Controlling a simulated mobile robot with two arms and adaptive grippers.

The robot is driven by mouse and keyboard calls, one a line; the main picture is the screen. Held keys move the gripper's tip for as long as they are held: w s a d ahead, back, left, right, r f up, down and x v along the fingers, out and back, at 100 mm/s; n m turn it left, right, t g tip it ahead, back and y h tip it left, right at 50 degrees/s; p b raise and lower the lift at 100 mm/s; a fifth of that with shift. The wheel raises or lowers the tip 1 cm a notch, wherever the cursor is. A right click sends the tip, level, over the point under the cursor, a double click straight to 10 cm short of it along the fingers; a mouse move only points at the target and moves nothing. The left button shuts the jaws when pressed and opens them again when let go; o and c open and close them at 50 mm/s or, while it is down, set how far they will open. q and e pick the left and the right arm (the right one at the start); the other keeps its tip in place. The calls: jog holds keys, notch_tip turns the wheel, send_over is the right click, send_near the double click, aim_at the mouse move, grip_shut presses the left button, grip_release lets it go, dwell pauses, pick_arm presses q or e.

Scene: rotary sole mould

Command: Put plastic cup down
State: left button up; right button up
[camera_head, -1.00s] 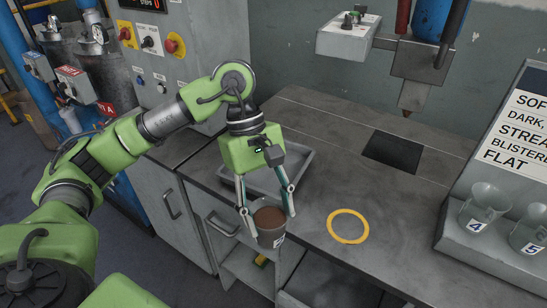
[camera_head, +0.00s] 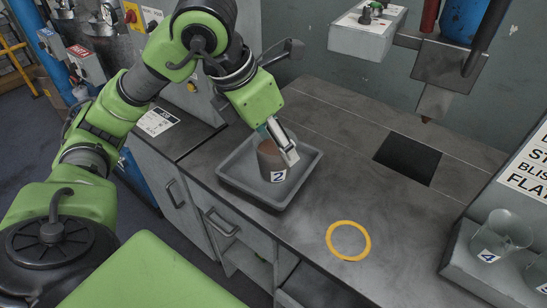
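The plastic cup (camera_head: 268,165) is clear, holds something brown and bears a label "2". It is at the grey tray (camera_head: 233,187) on the bench, within the tray's outline. I cannot tell whether its base touches the tray floor. My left gripper (camera_head: 277,150) reaches down from above with its fingers around the cup's upper part. One finger shows at the cup's right side, and the other is mostly hidden. My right gripper is not in view.
A yellow ring (camera_head: 348,241) is marked on the bench (camera_head: 300,228), right of the tray, and is empty. Behind it is a dark square opening (camera_head: 407,158) under a nozzle (camera_head: 434,101). Cups labelled "4" (camera_head: 502,232) and "5" (camera_head: 540,270) stand on a rack at right.

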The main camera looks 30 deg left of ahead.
pick_arm(q)
jog(key=w+a+f+p, duration=0.1)
jog(key=w+a+f, duration=0.1)
jog(key=w+f, duration=0.1)
jog(key=w+a+f+p, duration=0.2)
jog(key=w+a+f, duration=0.1)
jog(key=w+f, duration=0.1)
jog(key=w+a+f+p, duration=0.2)
jog(key=w+a+f, duration=0.1)
jog(key=f, duration=0.2)
jog(key=shift+w+a+f, duration=0.15)
jog(key=shift+f, duration=0.15)
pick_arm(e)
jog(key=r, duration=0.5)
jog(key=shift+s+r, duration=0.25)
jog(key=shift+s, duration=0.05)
pick_arm(q)
jog(key=shift+f, duration=0.1)
jog(key=shift+f, duration=0.15)
jog(key=o, duration=0.8)
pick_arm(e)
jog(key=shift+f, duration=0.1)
